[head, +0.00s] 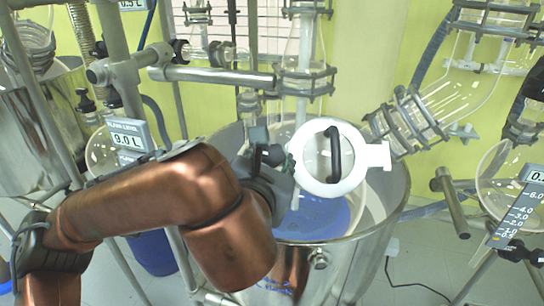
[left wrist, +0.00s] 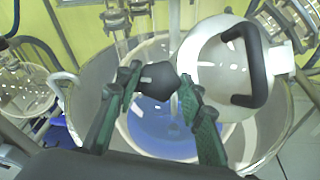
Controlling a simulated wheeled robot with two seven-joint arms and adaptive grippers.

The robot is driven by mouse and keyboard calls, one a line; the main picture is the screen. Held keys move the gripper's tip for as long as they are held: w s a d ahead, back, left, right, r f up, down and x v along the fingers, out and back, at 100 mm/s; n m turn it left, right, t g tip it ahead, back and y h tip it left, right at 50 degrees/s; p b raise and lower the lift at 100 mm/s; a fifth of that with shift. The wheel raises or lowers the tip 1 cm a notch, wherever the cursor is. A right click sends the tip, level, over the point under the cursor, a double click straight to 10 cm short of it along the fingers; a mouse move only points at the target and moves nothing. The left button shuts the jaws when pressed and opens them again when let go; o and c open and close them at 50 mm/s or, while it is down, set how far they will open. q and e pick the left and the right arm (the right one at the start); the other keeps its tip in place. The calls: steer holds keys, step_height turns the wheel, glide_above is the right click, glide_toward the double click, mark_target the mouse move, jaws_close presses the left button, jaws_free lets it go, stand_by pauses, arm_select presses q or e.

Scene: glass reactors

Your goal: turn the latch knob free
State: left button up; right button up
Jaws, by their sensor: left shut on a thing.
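The latch knob (left wrist: 158,75) is black and sits between the two green-padded fingers of my left gripper (left wrist: 157,85) in the left wrist view. The gripper is shut on it. In the head view the knob (head: 271,155) shows small and dark at the fingertips of my left gripper (head: 276,153), at the left rim of a white round lid. The white lid (head: 358,180) has a clear middle and a black bar handle (head: 334,154). Whatever fixes the knob to the lid is mostly hidden by the gripper. My right gripper is not in view.
A steel vessel (head: 385,215) with blue liquid (head: 318,218) stands under the lid. Metal clamps and rods (head: 220,76) stand behind. Glass flasks (head: 510,165) and a ribbed glass joint (head: 415,118) are at the right. A 9.0 L display (head: 128,138) is at the left.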

arm_select(q)
steer(key=o, duration=1.2)
steer(key=shift+c, duration=0.2)
steer(key=v, duration=1.2)
